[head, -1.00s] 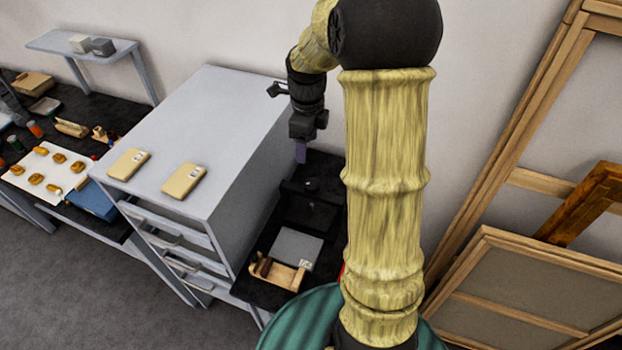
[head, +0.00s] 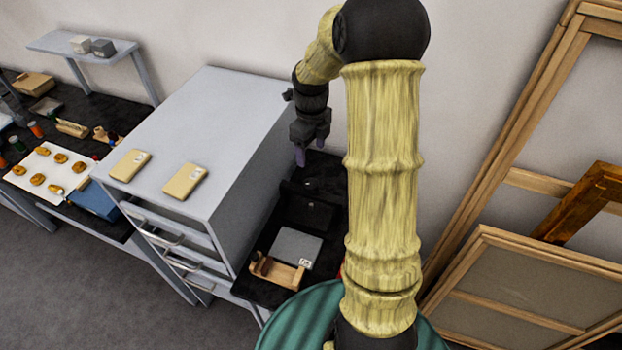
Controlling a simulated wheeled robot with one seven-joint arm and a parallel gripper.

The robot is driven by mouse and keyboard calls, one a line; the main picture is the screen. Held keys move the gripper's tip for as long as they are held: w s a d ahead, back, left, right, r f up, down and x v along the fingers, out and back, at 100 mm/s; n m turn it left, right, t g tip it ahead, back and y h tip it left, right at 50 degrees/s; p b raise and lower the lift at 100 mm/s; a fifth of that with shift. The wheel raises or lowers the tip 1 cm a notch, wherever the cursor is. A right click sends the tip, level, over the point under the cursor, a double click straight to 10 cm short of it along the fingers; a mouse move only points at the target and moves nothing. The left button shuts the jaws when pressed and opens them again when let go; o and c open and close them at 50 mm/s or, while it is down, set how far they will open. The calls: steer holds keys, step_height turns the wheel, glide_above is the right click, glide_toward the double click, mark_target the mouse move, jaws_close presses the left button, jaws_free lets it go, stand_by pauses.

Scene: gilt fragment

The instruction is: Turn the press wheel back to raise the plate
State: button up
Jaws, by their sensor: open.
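My gripper (head: 309,151) points down with its purple-tipped fingers apart and nothing between them. It is above the back of the dark bench top, to the right of the grey cabinet. Below it on the bench is a low black object (head: 306,211) with a small light spot near its top, perhaps the press. The fingers look apart from it. I cannot make out a wheel or a raised or lowered plate against the dark surface. My own arm hides the bench's right side.
The grey cabinet (head: 222,125) stands close left of my gripper, with two tan boxes on top. A grey flat box (head: 296,247) and a wooden holder (head: 276,271) lie at the bench's front. Wooden frames (head: 530,290) lean at the right.

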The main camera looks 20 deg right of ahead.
mark_target(311, 183)
step_height(311, 183, down, 13)
steer(key=p, duration=0.3)
steer(key=shift+f, duration=0.15)
steer(key=c, duration=1)
steer(key=shift+n, duration=0.3)
